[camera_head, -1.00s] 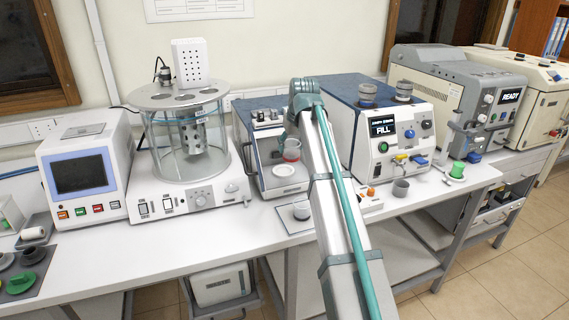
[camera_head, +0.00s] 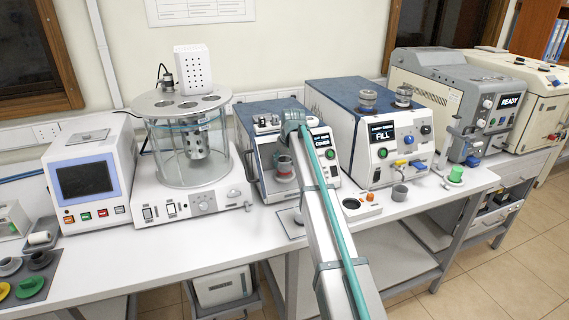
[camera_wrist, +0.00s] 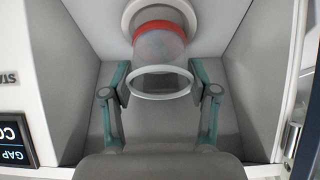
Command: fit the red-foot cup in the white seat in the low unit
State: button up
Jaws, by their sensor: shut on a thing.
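The red-foot cup, a clear cup with a pale rim and a red band at its foot (camera_head: 285,178), stands upright in the recess of the blue-topped low unit (camera_head: 264,105). In the wrist view the cup (camera_wrist: 160,48) shows its rim nearest me and its red foot against the round white seat (camera_wrist: 133,12). Whether the foot is fully down in the seat cannot be told. My gripper (camera_wrist: 160,80) has its fingers on both sides of the rim and is shut on the cup. In the head view my arm hides part of the unit.
The recess walls (camera_wrist: 83,55) stand close on both sides of my gripper. A display (camera_wrist: 14,140) is on the unit's front. The taller FILL unit (camera_head: 392,150) is to the right, a glass bath (camera_head: 185,150) to the left.

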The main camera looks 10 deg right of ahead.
jog(key=shift+f, duration=0.8)
jog(key=shift+s+f, duration=0.1)
jog(key=shift+f, duration=0.05)
jog(key=o, duration=1.3)
jog(key=shift+o, duration=0.2)
jog(key=shift+r, duration=0.25)
jog(key=b+v, duration=0.2)
jog(key=v, duration=1)
jog(key=shift+f, duration=0.1)
